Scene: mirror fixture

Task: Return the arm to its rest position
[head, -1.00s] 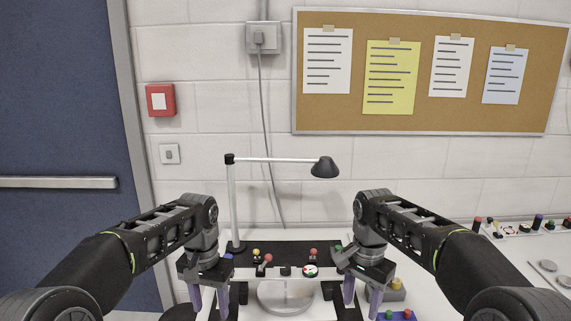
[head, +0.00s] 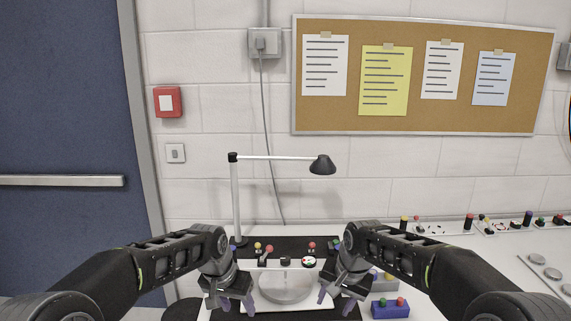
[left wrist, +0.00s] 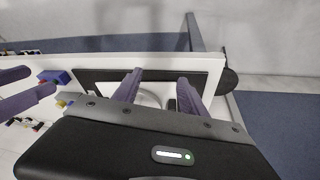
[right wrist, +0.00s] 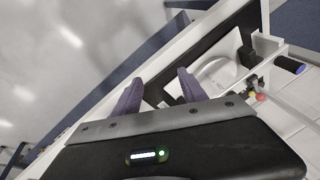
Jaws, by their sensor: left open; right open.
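My left gripper (head: 236,304) hangs fingers-down over the left side of the fixture on the table. It is open, with nothing between its purple fingers, which also show in the left wrist view (left wrist: 158,90). My right gripper (head: 336,300) hangs over the right side of the fixture, open and empty. Its purple fingers show in the right wrist view (right wrist: 158,92). The fixture's white plate with a round disc (head: 286,286) lies between the two grippers. The disc also shows in the right wrist view (right wrist: 218,76).
A desk lamp (head: 322,165) stands behind the fixture. Small colored knobs (head: 269,249) line the fixture's back. A blue box with buttons (head: 390,309) sits beside my right gripper. More button panels (head: 440,228) stand along the wall.

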